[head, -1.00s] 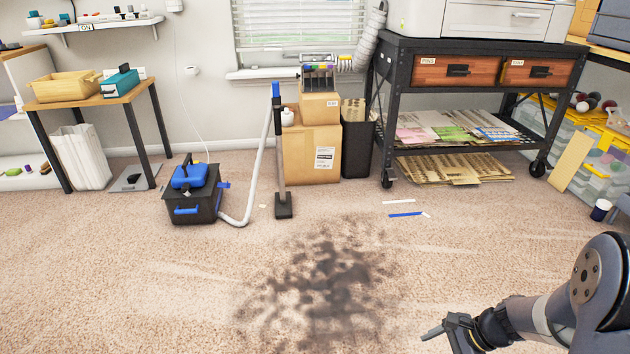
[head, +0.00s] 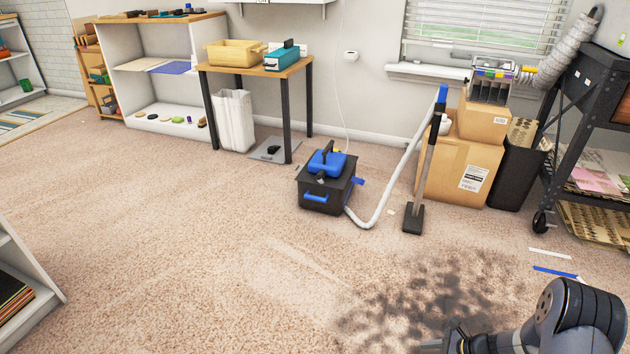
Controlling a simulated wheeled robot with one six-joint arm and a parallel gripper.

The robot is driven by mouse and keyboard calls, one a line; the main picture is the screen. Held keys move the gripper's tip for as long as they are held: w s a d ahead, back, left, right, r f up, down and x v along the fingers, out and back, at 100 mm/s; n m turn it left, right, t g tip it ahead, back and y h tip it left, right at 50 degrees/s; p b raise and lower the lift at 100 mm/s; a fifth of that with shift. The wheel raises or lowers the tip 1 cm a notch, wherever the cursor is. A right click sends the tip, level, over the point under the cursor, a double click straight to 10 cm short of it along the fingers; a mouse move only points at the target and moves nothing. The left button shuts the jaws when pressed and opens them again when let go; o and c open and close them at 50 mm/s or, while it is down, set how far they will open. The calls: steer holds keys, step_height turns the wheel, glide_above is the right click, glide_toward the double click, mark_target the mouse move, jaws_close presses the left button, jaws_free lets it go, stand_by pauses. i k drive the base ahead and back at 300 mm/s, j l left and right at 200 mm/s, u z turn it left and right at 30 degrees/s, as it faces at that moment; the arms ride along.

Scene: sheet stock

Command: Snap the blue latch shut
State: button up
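A black box-shaped vacuum (head: 340,196) with a blue top (head: 326,163) stands on the carpet near the middle of the head view. A blue bar-like part (head: 316,197), perhaps the latch, is on its front face. Another small blue part (head: 358,181) is at its right side, by the hose. Whether the latch is open or shut is too small to tell. My gripper (head: 436,346) is low at the bottom edge, right of and well apart from the vacuum. Its fingers are small and partly cut off, and I see nothing held.
A white hose (head: 380,206) runs from the vacuum to an upright floor wand (head: 418,190). Dark dirt (head: 425,300) covers the carpet near my gripper. A table (head: 257,68) stands behind the vacuum, with cardboard boxes (head: 450,165) to the right. The carpet left of the vacuum is clear.

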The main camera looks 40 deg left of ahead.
mark_target(358, 181)
steer(key=i+j+u, duration=0.5)
steer(key=i+u, duration=0.25)
steer(key=i+j+u, duration=0.1)
steer(key=i+u, duration=0.3)
steer(key=i+j+z, duration=0.1)
steer(key=i+z, duration=0.2)
steer(key=i, duration=0.3)
steer(key=i+j+z, duration=0.3)
steer(key=i, duration=0.25)
steer(key=i+j+z, duration=0.35)
steer(key=i, duration=0.2)
